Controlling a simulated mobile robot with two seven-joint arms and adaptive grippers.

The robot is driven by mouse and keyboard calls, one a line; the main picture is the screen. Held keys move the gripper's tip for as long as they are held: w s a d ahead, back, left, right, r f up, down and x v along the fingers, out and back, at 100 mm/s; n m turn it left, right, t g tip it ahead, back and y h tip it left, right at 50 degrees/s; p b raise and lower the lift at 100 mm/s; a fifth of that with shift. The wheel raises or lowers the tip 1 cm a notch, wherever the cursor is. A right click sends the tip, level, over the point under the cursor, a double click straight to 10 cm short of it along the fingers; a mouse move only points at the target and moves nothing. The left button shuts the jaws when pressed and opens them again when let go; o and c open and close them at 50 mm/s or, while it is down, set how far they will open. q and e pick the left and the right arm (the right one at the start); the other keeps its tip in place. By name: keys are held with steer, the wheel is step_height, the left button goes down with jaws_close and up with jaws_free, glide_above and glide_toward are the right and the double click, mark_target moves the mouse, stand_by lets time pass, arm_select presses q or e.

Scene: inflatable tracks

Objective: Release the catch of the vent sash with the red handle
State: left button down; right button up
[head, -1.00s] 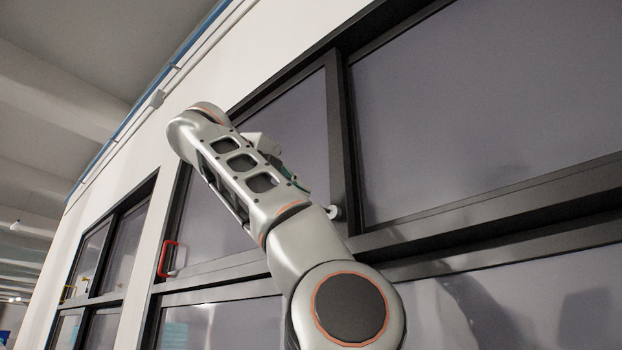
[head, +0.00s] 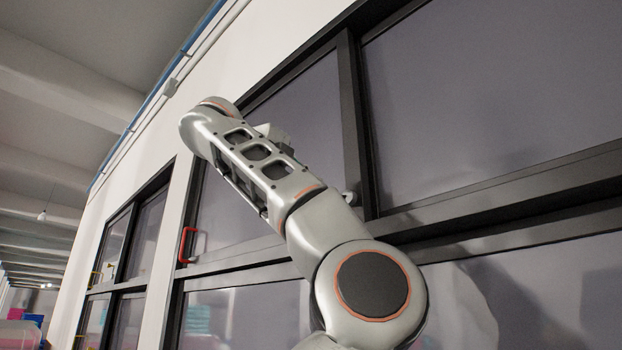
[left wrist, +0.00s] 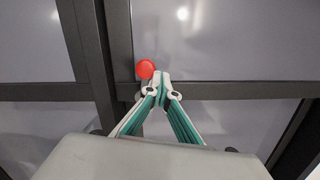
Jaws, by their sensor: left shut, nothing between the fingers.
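A red handle (head: 187,245) is on the dark frame at the left edge of a vent sash (head: 235,205) in the head view. A small pale knob (head: 349,198) is on the frame further right, just beside my arm. In the left wrist view a round red knob (left wrist: 145,69) is near where two dark bars meet. My left gripper (left wrist: 161,76) is shut and empty, its tips just right of this knob; I cannot tell whether they touch it. In the head view my left arm hides the fingers. My right gripper is in neither view.
Dark frame bars (head: 490,205) cross the large window in front of me. Another window (head: 120,250) with small yellow handles is further left. A blue pipe (head: 185,70) runs along the pale wall above.

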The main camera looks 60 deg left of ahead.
arm_select(q)
step_height(320, 180, up, 10)
stand_by(0.8)
stand_by(0.4)
